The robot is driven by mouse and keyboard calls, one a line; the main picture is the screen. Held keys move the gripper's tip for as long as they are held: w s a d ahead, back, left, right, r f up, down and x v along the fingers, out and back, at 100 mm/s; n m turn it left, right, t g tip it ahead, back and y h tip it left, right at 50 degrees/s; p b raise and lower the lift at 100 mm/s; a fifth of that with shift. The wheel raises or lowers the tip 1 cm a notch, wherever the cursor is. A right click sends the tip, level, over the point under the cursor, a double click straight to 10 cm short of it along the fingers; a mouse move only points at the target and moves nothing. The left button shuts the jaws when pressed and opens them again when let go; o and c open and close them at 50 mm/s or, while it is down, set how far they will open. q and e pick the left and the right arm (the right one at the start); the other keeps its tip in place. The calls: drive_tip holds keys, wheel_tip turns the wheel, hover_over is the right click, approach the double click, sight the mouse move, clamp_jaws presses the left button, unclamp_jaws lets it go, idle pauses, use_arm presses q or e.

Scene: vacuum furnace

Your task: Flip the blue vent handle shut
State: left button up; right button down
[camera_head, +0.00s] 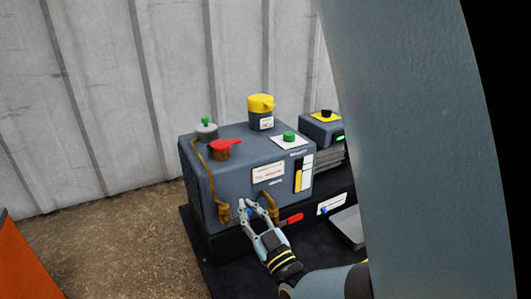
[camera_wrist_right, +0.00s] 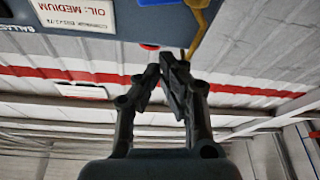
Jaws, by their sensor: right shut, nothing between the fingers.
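The grey-blue machine box (camera_head: 235,175) stands with brass pipe fittings on its front. A small blue patch (camera_head: 249,212) shows by my right gripper's fingers, low on the front; it may be the blue vent handle, but it is too small and covered to tell its position. My right gripper (camera_head: 246,204) is shut and empty in front of the box, between the left brass fitting (camera_head: 224,212) and the right one (camera_head: 270,199). In the right wrist view the fingertips (camera_wrist_right: 168,62) meet just below a brass pipe (camera_wrist_right: 198,30). My left gripper is out of view.
A red lever (camera_head: 226,147), a green knob (camera_head: 289,136) and a yellow-capped canister (camera_head: 261,110) are on the box top. A red handle (camera_head: 293,218) is right of the gripper. My own arm covers the right side of the head view.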

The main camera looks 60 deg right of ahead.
drive_tip(key=v, duration=0.7)
drive_tip(key=shift+s, duration=0.2)
drive_tip(key=shift+f, duration=0.1)
